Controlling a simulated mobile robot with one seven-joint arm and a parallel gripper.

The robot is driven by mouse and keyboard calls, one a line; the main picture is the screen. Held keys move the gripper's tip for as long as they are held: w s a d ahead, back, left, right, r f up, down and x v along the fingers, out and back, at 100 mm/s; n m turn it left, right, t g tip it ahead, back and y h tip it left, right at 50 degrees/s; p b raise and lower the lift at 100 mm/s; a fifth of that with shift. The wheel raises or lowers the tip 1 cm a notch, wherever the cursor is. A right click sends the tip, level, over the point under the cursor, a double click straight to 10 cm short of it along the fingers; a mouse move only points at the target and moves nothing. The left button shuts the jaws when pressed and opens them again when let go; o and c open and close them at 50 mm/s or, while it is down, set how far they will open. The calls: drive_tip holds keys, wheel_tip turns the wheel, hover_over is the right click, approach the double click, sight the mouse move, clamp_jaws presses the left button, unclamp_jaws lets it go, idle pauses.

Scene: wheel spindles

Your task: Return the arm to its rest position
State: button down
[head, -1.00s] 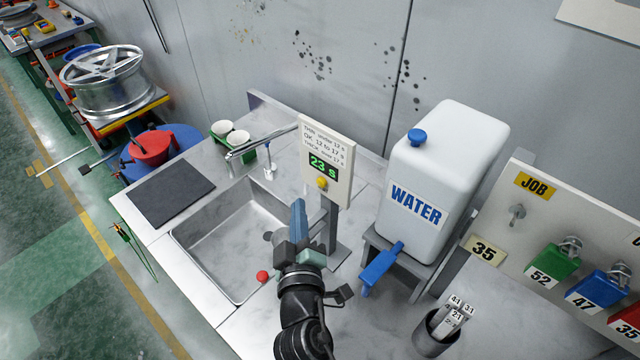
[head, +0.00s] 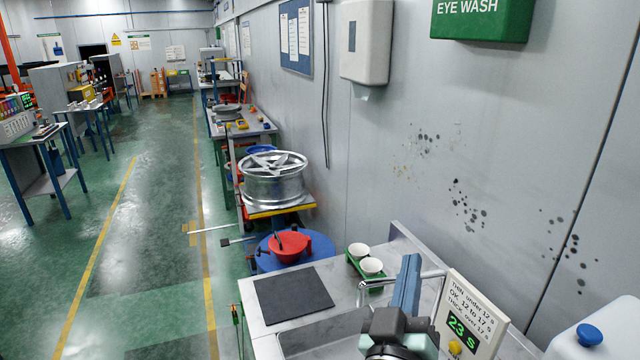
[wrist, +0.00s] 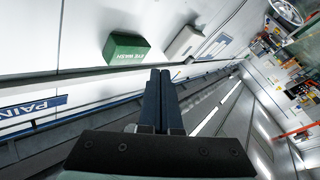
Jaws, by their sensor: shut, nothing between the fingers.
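My gripper (head: 409,283) rises from the bottom of the head view, above the sink counter. Its blue fingers point up and are pressed together with nothing between them. In the wrist view the closed fingers (wrist: 160,100) point toward the wall and upper room, clear of any object. My arm below the gripper is cut off by the bottom edge of the head view.
The sink (head: 330,338), timer sign reading 23 s (head: 462,322), dark mat (head: 293,294) and white cups (head: 372,265) surround the gripper in the picture. A white water container (head: 600,335) is at right. The green floor at left has open room.

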drive_tip(key=s+a+r+t+y, duration=0.2)
drive_tip(key=s+a+r, duration=0.2)
drive_tip(key=r, duration=0.6)
drive_tip(key=s+a+r+m+t+y+b, duration=0.1)
drive_tip(key=s+a+r+t+y, duration=0.2)
drive_tip(key=r, duration=0.6)
drive_tip(key=s+a+r+t+y+b, duration=0.1)
drive_tip(key=s+a+r+t+y, duration=0.1)
drive_tip(key=s+a+r, duration=0.4)
wheel_tip(320, 180, up, 5)
drive_tip(key=shift+s+f+m+t, duration=0.15)
drive_tip(key=shift+s+m+t, duration=0.15)
drive_tip(key=shift+s+t, duration=0.45)
